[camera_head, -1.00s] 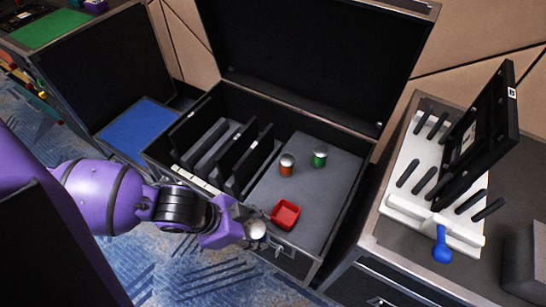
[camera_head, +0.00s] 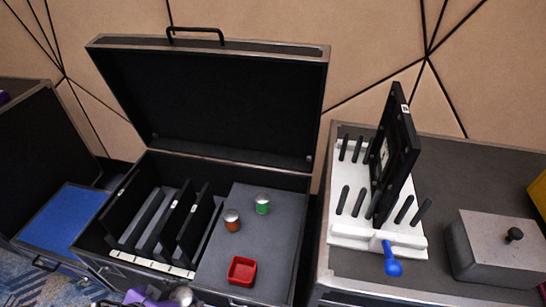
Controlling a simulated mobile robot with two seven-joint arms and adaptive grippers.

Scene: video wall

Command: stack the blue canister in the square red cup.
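The square red cup (camera_head: 242,270) stands open and upright at the front of the grey panel in the open black case. My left gripper (camera_head: 166,299) is at the bottom edge, left of the cup and in front of the case, mostly cut off. At its tip is a round silver-topped canister (camera_head: 182,295), seen from above, apparently held between the fingers. Its body is hidden, so I cannot see whether it is blue. No other canister in view is blue. My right gripper is not in view.
An orange canister (camera_head: 232,220) and a green canister (camera_head: 262,204) stand behind the cup. Slotted black dividers (camera_head: 182,215) rise on the left. On the right case, a white rack (camera_head: 345,238) holds a black frame (camera_head: 398,150); a grey box (camera_head: 497,248) sits beside it.

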